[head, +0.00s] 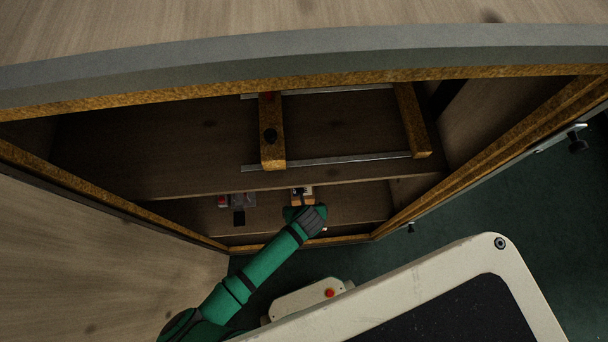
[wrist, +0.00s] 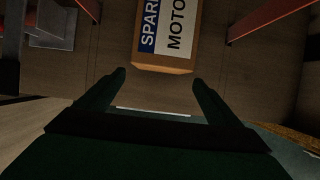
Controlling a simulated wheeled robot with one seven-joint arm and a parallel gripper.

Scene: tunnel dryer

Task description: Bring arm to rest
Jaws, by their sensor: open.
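My green arm (head: 262,266) reaches up and right into the lower level of the wooden cabinet. In the wrist view my gripper (wrist: 159,77) is open, its two dark green fingers apart with nothing between them. A cardboard box (wrist: 163,68) with a blue and white label reading "SPAR" and "MOTO" lies just beyond the fingertips, roughly centred on the gap. It also shows in the head view as a small box (head: 302,190) just past the arm's end. The fingertips are hidden in the head view.
The upper shelf (head: 180,150) carries a frame of brown bars and metal rods (head: 335,161). A grey and red item (head: 237,201) sits left of the box; red bars (wrist: 268,20) flank the box. A pale-framed dark panel (head: 430,300) stands at lower right.

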